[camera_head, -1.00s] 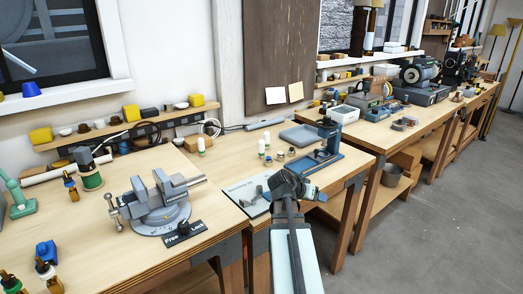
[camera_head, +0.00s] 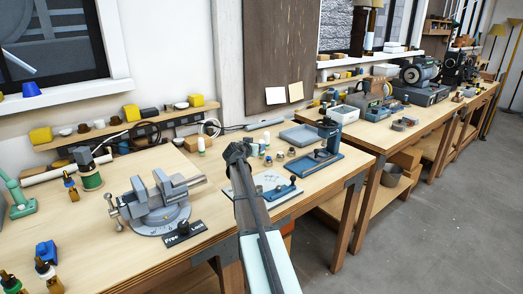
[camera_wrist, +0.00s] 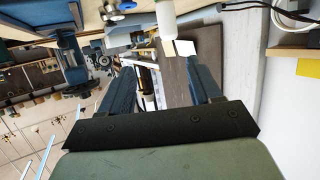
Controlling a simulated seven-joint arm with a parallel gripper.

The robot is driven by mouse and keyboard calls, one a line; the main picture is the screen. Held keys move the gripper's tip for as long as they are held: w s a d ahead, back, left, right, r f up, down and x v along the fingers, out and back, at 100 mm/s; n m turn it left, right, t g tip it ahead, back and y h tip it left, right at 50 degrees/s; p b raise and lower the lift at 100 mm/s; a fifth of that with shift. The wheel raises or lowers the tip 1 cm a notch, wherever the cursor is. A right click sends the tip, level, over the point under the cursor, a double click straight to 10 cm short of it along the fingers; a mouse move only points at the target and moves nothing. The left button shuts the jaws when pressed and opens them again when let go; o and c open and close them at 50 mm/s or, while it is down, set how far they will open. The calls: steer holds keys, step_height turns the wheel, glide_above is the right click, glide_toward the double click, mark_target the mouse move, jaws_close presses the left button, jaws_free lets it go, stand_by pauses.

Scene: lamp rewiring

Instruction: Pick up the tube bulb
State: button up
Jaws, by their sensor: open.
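Small white upright cylinders stand on the middle bench in the head view. One (camera_head: 201,145) is left of my gripper, and others (camera_head: 267,137) are to its right. I cannot tell for sure which is the tube bulb. In the wrist view a white tube-shaped piece (camera_wrist: 166,20) shows at the top, beyond the fingertips and apart from them. My gripper (camera_head: 238,150) is over the middle bench. In the wrist view my gripper (camera_wrist: 162,68) has its two blue-grey fingers spread, with nothing held between them.
A grey vise (camera_head: 160,205) stands on the left bench, with a Free/Lock plate (camera_head: 184,232) in front. A light board (camera_head: 272,184) lies partly behind my arm. A shelf with small parts runs along the wall.

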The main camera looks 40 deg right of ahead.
mark_target(262, 142)
steer(key=shift+t, duration=0.3)
steer(key=x, duration=0.2)
steer(key=w+x, duration=0.1)
steer(key=x, duration=0.2)
steer(key=a+x, duration=0.1)
steer(key=x, duration=0.2)
steer(key=shift+w+d, duration=0.15)
steer(key=shift+w, duration=0.15)
steer(key=shift+s+f+x, duration=0.1)
steer(key=shift+f+x, duration=0.05)
steer(key=shift+x, duration=0.9)
steer(key=shift+s+f+x, duration=0.1)
steer(key=shift+x, duration=0.9)
steer(key=shift+s+f+x, duration=0.1)
steer(key=shift+f+x, duration=0.05)
steer(key=shift+x, duration=0.9)
steer(key=c, duration=1)
